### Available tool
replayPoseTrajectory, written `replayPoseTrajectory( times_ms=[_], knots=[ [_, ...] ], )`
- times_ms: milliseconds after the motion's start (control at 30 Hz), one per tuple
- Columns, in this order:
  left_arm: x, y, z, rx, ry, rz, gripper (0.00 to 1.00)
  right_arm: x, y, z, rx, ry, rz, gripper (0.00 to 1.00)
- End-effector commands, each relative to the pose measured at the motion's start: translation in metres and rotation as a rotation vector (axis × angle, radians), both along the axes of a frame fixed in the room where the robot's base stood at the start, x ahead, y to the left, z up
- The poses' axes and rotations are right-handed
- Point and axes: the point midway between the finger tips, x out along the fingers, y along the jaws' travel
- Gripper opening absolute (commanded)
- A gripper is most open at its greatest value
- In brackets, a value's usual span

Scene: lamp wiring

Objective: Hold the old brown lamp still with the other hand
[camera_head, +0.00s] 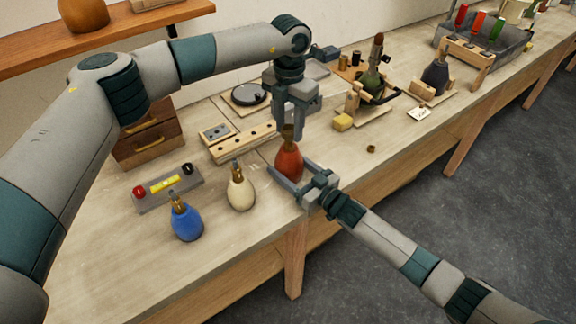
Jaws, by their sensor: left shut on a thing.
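A reddish-brown lamp (289,165) stands upright near the front edge of the bench. My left gripper (289,127) comes down from above and is shut on the brass-coloured fitting at the lamp's top, which its fingers partly hide. My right gripper (288,172) reaches in from the lower right, low down, with one finger on each side of the lamp's body. I cannot tell whether these fingers press on the lamp or stand slightly apart from it.
A cream lamp (241,193) and a blue lamp (187,222) stand to the left. A grey tester-like block (165,190) and a wooden rack (243,143) lie behind them. A green lamp (372,83) in a wooden stand is at the right. Bench near a small brass ring (371,149) is clear.

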Motion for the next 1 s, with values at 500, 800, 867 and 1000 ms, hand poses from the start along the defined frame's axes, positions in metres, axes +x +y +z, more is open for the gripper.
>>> replayPoseTrajectory(
  times_ms=[500,800,867,1000],
  knots=[
    [0.0003,-0.0001,0.0091,-0.001,-0.001,-0.002,0.00,0.0001,-0.0003,-0.0004,-0.001,0.001,-0.001,0.39],
    [0.0002,-0.0001,0.0111,-0.001,-0.001,-0.002,0.00,0.0001,-0.0003,-0.0004,-0.001,0.001,-0.001,0.39],
    [0.0002,-0.0001,0.0111,-0.001,-0.001,-0.002,0.00,0.0001,-0.0003,-0.0004,-0.001,0.001,-0.001,0.39],
    [0.0003,0.0000,0.0111,-0.001,-0.001,-0.002,0.00,0.0001,-0.0003,-0.0004,-0.001,0.001,-0.001,0.39]
  ],
)
